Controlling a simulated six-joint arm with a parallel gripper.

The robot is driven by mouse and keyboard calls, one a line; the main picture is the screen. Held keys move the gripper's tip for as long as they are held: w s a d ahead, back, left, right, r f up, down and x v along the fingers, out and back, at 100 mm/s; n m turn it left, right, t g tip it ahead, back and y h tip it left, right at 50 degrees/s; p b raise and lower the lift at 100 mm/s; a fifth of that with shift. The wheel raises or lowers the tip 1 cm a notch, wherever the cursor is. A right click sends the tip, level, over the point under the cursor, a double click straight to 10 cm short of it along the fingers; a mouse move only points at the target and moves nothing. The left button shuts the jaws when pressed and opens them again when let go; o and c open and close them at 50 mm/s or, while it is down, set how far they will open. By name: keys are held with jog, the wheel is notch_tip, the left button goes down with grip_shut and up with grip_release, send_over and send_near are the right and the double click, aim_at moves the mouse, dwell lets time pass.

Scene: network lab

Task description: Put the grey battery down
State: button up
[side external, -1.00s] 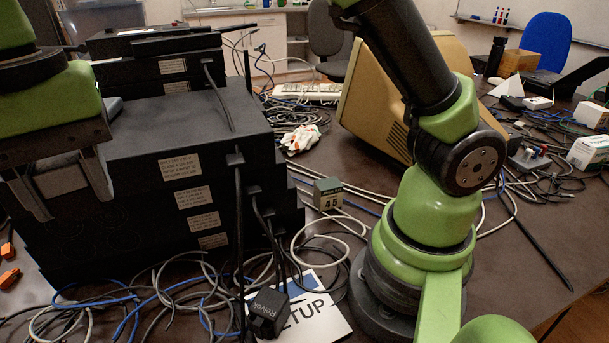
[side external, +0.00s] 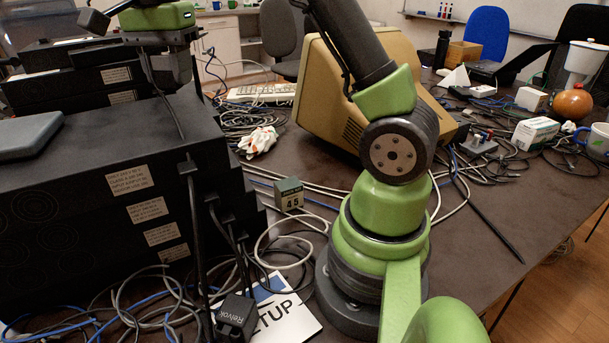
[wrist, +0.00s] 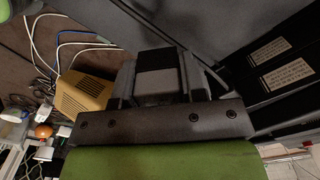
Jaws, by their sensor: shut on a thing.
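My gripper (side external: 171,84) is at the upper left of the side view, over the back part of the black equipment stack (side external: 110,150). In the wrist view, its jaws (wrist: 160,82) are shut on a grey and black block (wrist: 157,72), which I take to be the grey battery. The fingers stand on either side of the block. In the side view the held block is dark and hard to make out between the fingers. I cannot tell whether its underside touches anything.
A flat grey slab (side external: 28,135) lies on the near left of the stack's top. Cables hang down the stack's side. A beige monitor (side external: 330,95) stands behind my arm. A small block marked 45 (side external: 289,194) and a black adapter (side external: 236,317) are on the table.

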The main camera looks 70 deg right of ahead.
aim_at(312, 174)
jog(key=s+d+m, duration=0.1)
jog(key=s+d, duration=0.1)
jog(key=d, duration=0.2)
jog(key=s+d+m, duration=0.2)
jog(key=d, duration=0.2)
jog(key=s+d+m, duration=0.2)
jog(key=d, duration=0.3)
jog(key=shift+s+d, duration=0.1)
jog(key=shift+s, duration=0.1)
jog(key=s+d+m, duration=0.5)
jog(key=s+d, duration=0.4)
jog(key=s, duration=0.1)
jog(key=shift+s, duration=0.4)
notch_tip(312, 174, down, 28)
jog(key=shift+f, duration=0.1)
jog(key=shift+f, duration=0.1)
jog(key=o, duration=1)
jog(key=shift+c, duration=0.2)
